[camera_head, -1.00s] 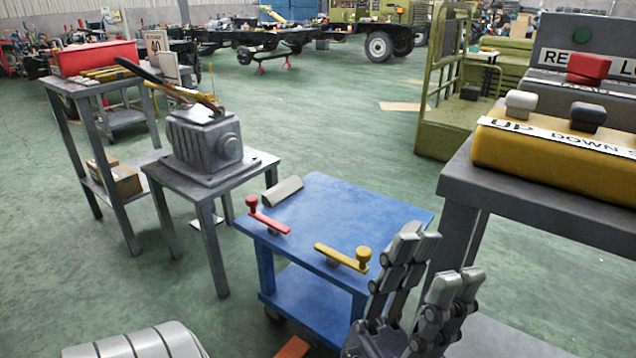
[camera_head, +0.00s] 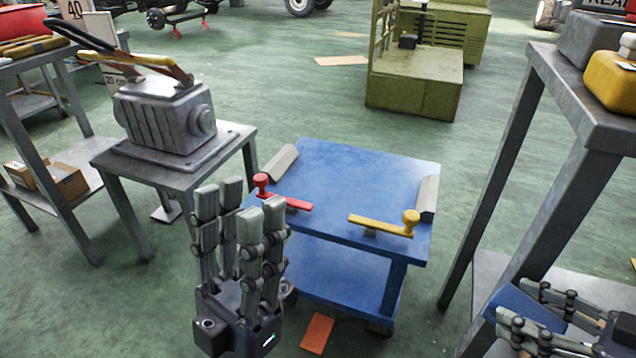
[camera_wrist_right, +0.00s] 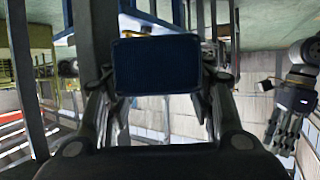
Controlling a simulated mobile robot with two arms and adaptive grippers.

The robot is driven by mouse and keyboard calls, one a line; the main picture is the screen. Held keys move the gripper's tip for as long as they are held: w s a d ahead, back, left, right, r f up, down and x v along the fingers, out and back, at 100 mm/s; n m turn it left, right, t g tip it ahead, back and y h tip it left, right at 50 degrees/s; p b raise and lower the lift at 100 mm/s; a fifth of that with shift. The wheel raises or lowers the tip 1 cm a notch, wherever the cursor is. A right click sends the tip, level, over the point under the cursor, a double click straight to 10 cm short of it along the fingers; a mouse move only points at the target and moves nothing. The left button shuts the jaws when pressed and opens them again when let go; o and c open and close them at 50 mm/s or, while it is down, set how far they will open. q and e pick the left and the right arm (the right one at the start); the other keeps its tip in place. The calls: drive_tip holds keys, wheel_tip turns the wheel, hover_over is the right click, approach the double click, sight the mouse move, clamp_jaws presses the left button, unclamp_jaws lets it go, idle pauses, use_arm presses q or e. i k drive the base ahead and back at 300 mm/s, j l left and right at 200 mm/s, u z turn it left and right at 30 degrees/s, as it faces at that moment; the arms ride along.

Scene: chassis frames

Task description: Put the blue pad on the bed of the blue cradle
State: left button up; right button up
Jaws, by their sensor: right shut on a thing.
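The blue pad (camera_head: 522,305) is a flat dark-blue block at the lower right of the head view. My right gripper (camera_head: 520,308) is shut on it; the wrist view shows the pad (camera_wrist_right: 157,66) held between the fingers. The blue cradle (camera_head: 350,185) looks like a blue cart with a flat, bare top bed, grey angled blocks at its left and right edges, and red and yellow levers at its near edge. The pad is apart from it, to the right and nearer me. My left gripper (camera_head: 240,203) is open and empty, fingers up, in front of the cart's near left corner.
A grey table (camera_head: 175,172) with a grey ribbed machine (camera_head: 165,115) stands left of the cart. A tall grey bench (camera_head: 595,110) with a yellow control box (camera_head: 612,82) stands at the right, close to my right arm.

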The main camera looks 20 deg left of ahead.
sight(323, 170)
drive_tip(key=i+j+u, duration=0.45)
drive_tip(key=j, duration=0.25)
drive_tip(key=i+l+u, duration=0.15)
drive_tip(key=i, duration=0.3)
